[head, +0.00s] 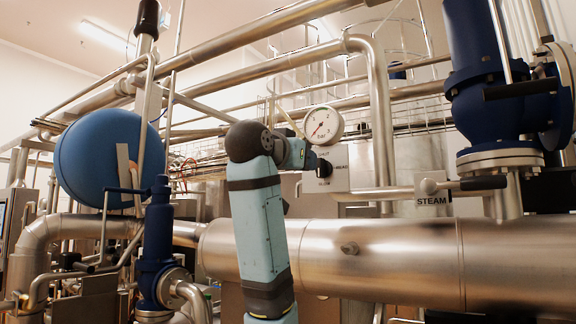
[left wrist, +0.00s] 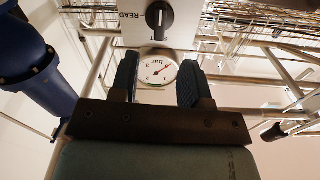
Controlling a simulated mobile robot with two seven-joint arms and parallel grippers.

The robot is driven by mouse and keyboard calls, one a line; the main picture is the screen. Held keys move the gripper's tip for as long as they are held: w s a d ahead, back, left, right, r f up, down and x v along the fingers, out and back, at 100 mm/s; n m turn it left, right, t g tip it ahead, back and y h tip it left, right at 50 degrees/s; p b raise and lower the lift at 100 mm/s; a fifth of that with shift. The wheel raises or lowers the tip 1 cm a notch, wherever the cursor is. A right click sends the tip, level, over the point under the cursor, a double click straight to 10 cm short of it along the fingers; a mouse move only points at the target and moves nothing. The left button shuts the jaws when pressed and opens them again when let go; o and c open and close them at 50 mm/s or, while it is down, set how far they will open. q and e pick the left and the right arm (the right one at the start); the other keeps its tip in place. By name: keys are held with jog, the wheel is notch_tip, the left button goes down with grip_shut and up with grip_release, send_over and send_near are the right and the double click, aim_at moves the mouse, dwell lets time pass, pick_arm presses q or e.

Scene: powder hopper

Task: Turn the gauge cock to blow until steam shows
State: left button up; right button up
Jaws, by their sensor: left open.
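The gauge cock is a black knob (head: 323,168) on a pale plate (head: 340,165), below the round white pressure gauge (head: 323,125). The plate carries lettering; READ is legible. My left gripper (left wrist: 158,78) is open and empty, with both fingers apart. In the head view my arm partly hides the hand, close left of the knob. No steam shows.
A valve with a STEAM label (head: 432,201) and a black-ended lever (head: 484,183) is on the right. A large steel pipe (head: 400,250) runs across below. A blue sphere (head: 108,160) and blue valves (head: 490,90) flank the area. Bare pipes (head: 380,110) pass close beside the gauge.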

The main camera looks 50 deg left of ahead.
pick_arm(q)
jog(key=v, duration=0.5)
jog(key=shift+b, duration=0.4)
jog(key=shift+w, duration=0.1)
